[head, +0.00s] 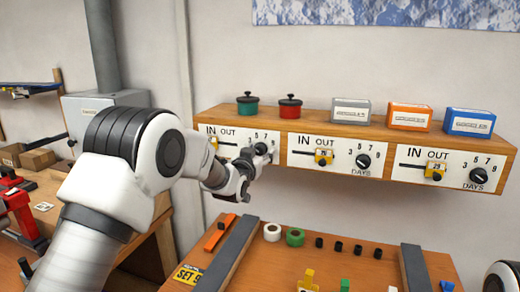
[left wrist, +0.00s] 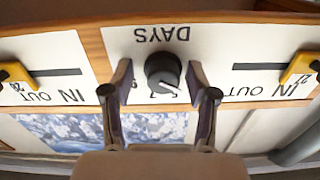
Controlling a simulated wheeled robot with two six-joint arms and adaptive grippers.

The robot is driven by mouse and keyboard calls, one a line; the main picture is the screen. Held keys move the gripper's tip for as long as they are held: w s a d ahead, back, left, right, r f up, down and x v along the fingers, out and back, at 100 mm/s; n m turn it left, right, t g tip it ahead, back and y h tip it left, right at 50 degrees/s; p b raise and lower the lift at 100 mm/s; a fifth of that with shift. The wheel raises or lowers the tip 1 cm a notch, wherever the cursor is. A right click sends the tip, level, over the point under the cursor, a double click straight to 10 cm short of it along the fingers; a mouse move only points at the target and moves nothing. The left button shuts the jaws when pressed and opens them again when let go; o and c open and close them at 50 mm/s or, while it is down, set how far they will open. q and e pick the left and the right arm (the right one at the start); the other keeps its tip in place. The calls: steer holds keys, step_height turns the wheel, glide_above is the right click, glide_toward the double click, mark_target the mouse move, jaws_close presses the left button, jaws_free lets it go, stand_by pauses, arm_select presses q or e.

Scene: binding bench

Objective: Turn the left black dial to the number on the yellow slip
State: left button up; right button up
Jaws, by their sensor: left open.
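The left black dial (head: 261,149) is on the left panel of the wooden shelf, partly covered by my left gripper (head: 252,162). In the left wrist view, which is upside down, the dial (left wrist: 163,70) sits between the two open fingers of my left gripper (left wrist: 160,78). Small gaps show beside the dial. Its white pointer line runs to the lower right there; the number at its end is unclear. A yellow slip (head: 187,274) reading "SET" lies at the bench's front left; its digit is partly cut off and looks like 5. My right gripper is out of view.
The wooden shelf (head: 285,127) holds two pots and three boxes. Beside the left panel, the middle panel (head: 302,160) and right panel (head: 410,180) have similar dials and yellow-tagged sliders. A workbench (head: 300,262) with rails and small parts lies below.

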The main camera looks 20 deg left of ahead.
arm_select(q)
steer(key=shift+s+a+r, duration=0.15)
steer(key=shift+s, duration=0.05)
steer(key=shift+s+a, duration=0.1)
steer(key=c, duration=0.6)
jaws_close()
